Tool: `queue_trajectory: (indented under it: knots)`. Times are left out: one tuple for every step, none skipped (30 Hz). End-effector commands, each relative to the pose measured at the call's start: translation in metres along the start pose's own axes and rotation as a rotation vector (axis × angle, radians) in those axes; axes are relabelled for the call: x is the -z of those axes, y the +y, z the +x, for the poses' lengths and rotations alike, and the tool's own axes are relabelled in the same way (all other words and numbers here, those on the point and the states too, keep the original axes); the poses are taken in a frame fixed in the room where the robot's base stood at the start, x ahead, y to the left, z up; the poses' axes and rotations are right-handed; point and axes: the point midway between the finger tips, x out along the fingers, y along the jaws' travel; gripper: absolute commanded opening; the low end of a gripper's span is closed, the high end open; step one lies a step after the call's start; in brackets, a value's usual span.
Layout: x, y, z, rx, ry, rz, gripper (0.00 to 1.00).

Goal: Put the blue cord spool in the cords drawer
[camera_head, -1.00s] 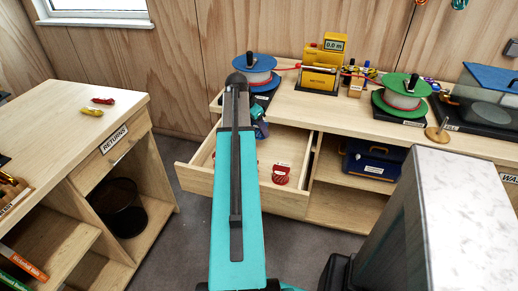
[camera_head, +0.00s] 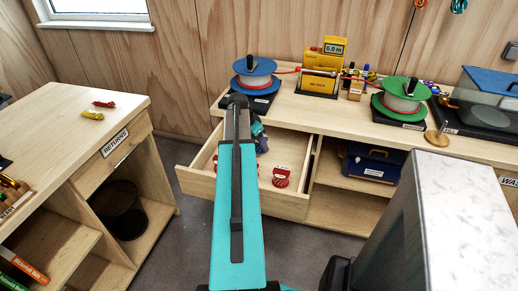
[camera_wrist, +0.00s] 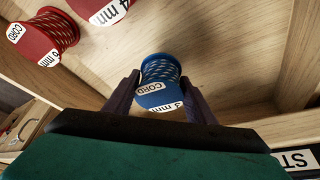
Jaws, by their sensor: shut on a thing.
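The blue cord spool (camera_wrist: 161,72) has a blue flange, patterned cord and a white label. In the wrist view it sits between the two dark fingers of my gripper (camera_wrist: 160,84), which is shut on it. The open drawer (camera_head: 194,182) is under the left part of the back bench, and its pale floor (camera_wrist: 228,48) lies below the spool. I cannot tell whether the spool touches this floor. In the head view my arm hides the spool and most of the gripper.
Red cord spools (camera_wrist: 47,38) lie in the drawer; one red spool (camera_head: 281,176) shows right of my arm. Above are a blue-flanged reel (camera_head: 255,70), a yellow meter (camera_head: 322,72) and a green-flanged reel (camera_head: 405,95). The returns bench (camera_head: 75,120) stands at left.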

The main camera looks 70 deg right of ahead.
Motion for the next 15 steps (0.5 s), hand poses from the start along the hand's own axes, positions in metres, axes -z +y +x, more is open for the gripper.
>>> queue_trajectory:
  knots:
    - [-0.002,0.000,0.004,-0.001,0.000,-0.001,0.26]
    - [-0.003,0.000,0.006,-0.001,-0.001,-0.001,0.26]
    - [-0.004,0.000,0.010,-0.001,-0.001,0.000,0.26]
    - [-0.005,0.000,0.013,-0.002,-0.001,0.000,0.26]
    - [-0.007,0.000,0.016,-0.002,-0.001,0.000,0.26]
    - [-0.008,0.000,0.020,-0.002,-0.001,0.000,0.26]
    - [-0.009,0.000,0.022,-0.001,0.000,0.000,0.26]
    - [-0.010,0.000,0.024,-0.001,0.000,0.000,0.26]
    - [-0.011,0.000,0.026,-0.001,0.000,0.000,0.26]
    - [-0.011,0.000,0.027,-0.001,0.000,0.000,0.26]
    - [-0.012,0.000,0.028,-0.001,0.000,0.001,0.26]
    - [-0.012,0.000,0.029,-0.001,0.000,0.001,0.26]
    - [-0.012,0.000,0.029,0.000,0.000,0.001,0.26]
    - [-0.012,0.000,0.029,0.000,0.000,0.001,0.26]
    - [-0.012,0.000,0.029,0.000,0.000,0.001,0.26]
